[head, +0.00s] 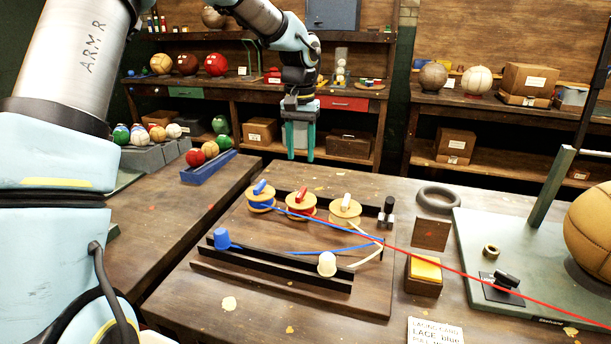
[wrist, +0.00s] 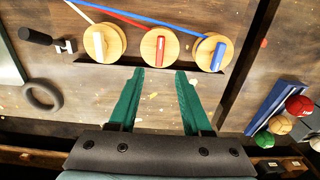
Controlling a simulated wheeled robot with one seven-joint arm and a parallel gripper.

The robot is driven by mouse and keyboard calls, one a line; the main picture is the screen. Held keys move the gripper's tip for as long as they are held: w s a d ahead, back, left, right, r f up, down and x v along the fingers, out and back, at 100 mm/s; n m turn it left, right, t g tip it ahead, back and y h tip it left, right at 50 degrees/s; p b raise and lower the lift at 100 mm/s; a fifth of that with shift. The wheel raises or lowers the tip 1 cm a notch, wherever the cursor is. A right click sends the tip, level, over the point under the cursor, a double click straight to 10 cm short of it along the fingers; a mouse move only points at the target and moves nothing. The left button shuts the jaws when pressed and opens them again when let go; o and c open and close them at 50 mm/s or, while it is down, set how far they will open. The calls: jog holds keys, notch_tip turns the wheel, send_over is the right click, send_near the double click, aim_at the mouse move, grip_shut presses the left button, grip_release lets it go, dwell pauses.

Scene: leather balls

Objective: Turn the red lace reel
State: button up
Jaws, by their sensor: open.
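The red lace reel (head: 300,206) is a wooden disc with a red handle, in the middle of a row of three on a wooden board (head: 230,237). A red lace (head: 470,272) runs from the reels' area to the right, toward the large ball. The blue reel (head: 261,197) is on its left and the white reel (head: 345,209) on its right. My gripper (head: 301,155) is open and empty, behind and above the reels. In the wrist view the red reel (wrist: 160,47) is just beyond the open green fingertips (wrist: 160,72), apart from them.
A dark rail (wrist: 140,68) runs along the reels on the gripper's side. A black ring (head: 438,199), a yellow pad (head: 425,269) and a large ball (head: 592,232) are to the right. A blue tray (head: 208,168) of balls is at left.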

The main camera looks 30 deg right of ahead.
aim_at(301, 191)
notch_tip(301, 191, down, 11)
jog(key=p, duration=0.3)
jog(key=shift+r, duration=0.15)
grip_shut()
dwell(0.3)
